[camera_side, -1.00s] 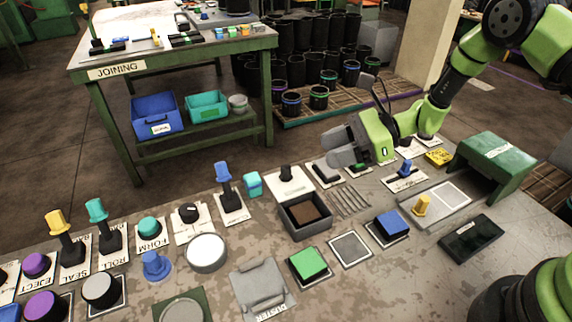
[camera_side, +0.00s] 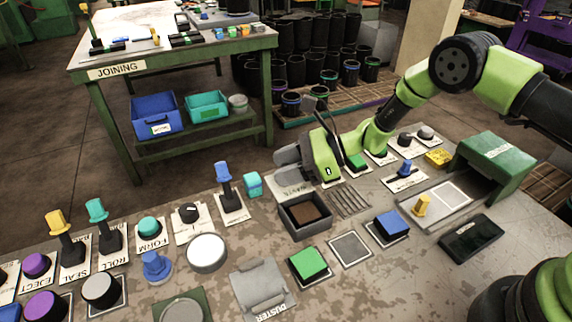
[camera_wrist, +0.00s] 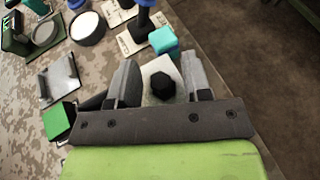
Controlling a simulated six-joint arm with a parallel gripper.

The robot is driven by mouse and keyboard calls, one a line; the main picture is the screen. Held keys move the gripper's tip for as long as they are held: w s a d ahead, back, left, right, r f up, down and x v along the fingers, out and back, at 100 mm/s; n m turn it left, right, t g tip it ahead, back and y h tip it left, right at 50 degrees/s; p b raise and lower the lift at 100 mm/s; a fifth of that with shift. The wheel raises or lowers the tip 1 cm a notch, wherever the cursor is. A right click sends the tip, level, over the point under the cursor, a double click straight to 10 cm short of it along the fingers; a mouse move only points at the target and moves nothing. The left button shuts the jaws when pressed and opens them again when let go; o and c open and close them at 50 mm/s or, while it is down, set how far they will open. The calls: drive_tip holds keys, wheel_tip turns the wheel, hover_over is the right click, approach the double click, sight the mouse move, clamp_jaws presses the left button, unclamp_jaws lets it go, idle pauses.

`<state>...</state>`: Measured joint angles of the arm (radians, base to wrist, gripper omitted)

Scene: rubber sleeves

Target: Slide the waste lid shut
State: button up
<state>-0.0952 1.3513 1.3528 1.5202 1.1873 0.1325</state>
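The waste lid is a pale plate labelled WASTE (camera_side: 293,188), behind the open grey waste box (camera_side: 327,226) in the side view. Its black knob is hidden there by my gripper (camera_side: 289,163). In the wrist view the dark, faceted knob (camera_wrist: 162,86) stands on the pale lid plate (camera_wrist: 155,66). My gripper (camera_wrist: 160,64) is open, with one finger on each side of the knob and gaps showing on both sides. I cannot tell how high the fingers are above the plate. The waste box is uncovered and shows a brown inside.
A teal block (camera_side: 252,184) and a blue-handled lever (camera_side: 226,185) stand just left of the lid. Slotted bars (camera_side: 348,202) lie right of the waste box. A green button (camera_side: 308,263) and a grey duster flap (camera_side: 260,284) are in front.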

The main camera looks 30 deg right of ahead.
clamp_jaws()
drive_tip(key=shift+s, duration=3.6)
drive_tip(key=shift+o, duration=0.3)
unclamp_jaws()
drive_tip(key=v, duration=1)
drive_tip(key=shift+w, duration=0.1)
